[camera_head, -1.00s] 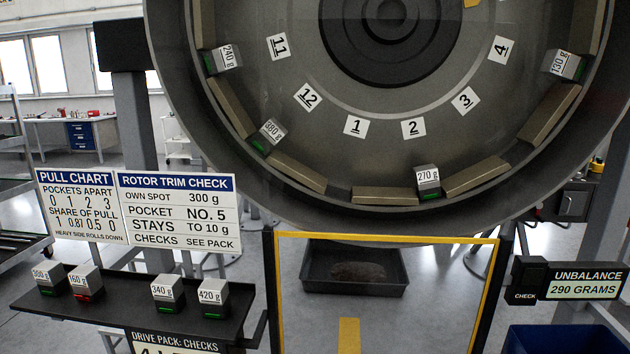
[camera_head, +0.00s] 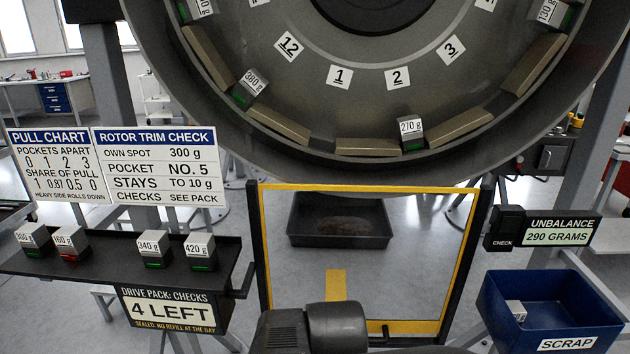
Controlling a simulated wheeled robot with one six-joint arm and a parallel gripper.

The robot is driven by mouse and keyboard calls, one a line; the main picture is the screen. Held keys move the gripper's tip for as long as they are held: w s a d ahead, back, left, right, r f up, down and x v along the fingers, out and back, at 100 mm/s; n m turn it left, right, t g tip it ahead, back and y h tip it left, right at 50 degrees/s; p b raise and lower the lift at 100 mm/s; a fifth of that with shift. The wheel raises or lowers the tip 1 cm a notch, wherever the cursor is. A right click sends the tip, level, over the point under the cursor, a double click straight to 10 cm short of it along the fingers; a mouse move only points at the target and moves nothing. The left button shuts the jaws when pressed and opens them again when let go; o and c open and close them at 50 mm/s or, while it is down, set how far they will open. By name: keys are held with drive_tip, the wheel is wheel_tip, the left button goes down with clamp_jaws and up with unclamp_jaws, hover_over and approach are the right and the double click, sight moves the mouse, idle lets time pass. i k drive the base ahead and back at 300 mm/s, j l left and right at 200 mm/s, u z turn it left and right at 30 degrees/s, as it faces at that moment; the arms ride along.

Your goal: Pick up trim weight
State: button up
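Several trim weights stand on the dark shelf (camera_head: 110,262) at the left: a 300 g weight (camera_head: 34,242), a 160 g weight (camera_head: 70,245) with a red base, a 340 g weight (camera_head: 154,249) and a 420 g weight (camera_head: 200,252). More weights sit in the rotor ring (camera_head: 320,145): 380 g (camera_head: 250,88), 270 g (camera_head: 411,133) and 130 g (camera_head: 549,14), plus one cut off at the top left. A dark part of my arm shows at the bottom centre. Its gripper fingers are not visible.
A blue scrap bin (camera_head: 550,312) at the lower right holds a weight (camera_head: 517,311). The unbalance display (camera_head: 558,232) reads 290 grams. The drive pack sign (camera_head: 172,309) reads 4 left. A yellow-edged frame (camera_head: 465,262) stands before a dark floor tray (camera_head: 340,240).

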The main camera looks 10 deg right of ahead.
sight(72, 243)
drive_tip(key=u, duration=1.45)
drive_tip(key=k, duration=0.15)
